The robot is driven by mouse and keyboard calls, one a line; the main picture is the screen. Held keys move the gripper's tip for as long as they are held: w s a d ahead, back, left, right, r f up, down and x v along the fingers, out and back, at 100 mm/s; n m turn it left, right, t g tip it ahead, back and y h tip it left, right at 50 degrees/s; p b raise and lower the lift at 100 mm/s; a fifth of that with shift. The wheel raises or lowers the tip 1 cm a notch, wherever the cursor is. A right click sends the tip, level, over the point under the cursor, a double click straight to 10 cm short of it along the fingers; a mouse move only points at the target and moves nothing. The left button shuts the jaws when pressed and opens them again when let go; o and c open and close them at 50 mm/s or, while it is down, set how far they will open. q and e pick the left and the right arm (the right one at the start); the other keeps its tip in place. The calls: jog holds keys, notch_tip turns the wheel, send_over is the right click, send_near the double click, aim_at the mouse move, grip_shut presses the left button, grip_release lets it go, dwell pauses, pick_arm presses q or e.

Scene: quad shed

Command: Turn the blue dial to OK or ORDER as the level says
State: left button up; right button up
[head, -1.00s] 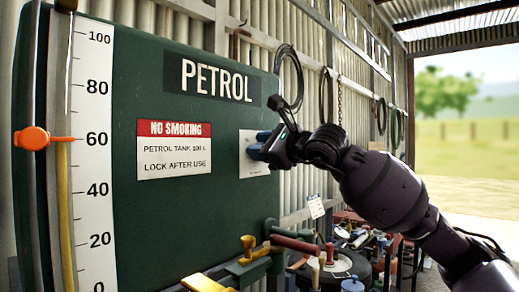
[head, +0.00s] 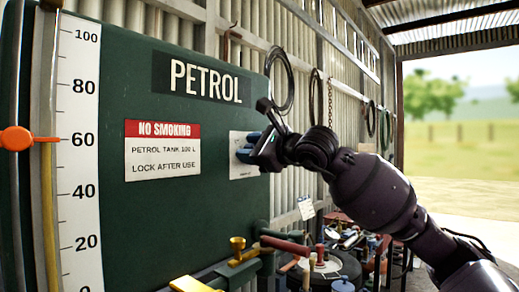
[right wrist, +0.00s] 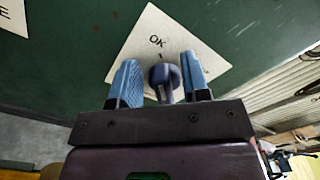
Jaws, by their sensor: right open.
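The dark blue dial (right wrist: 165,76) sits on a pale plate (right wrist: 150,35) with "OK" readable; the ORDER mark is hidden. My right gripper (right wrist: 159,66) is open, with one blue finger on each side of the dial. I cannot tell whether the fingers touch it. In the head view my right gripper (head: 250,148) is at the plate (head: 240,168) and hides the dial. The level gauge (head: 80,165) at left has a scale to 100. My left gripper is not in view.
The green petrol tank (head: 150,235) carries a PETROL label (head: 204,80) and a no smoking sign (head: 163,150). A cluttered bench (head: 330,265) with tools lies below my right arm. Hoops hang on the corrugated wall (head: 240,30). Open grass is at right.

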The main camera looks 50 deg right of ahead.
jog(key=s+d+p, duration=0.1)
jog(key=s, duration=0.9)
jog(key=shift+s, duration=0.3)
jog(key=shift+f, duration=0.1)
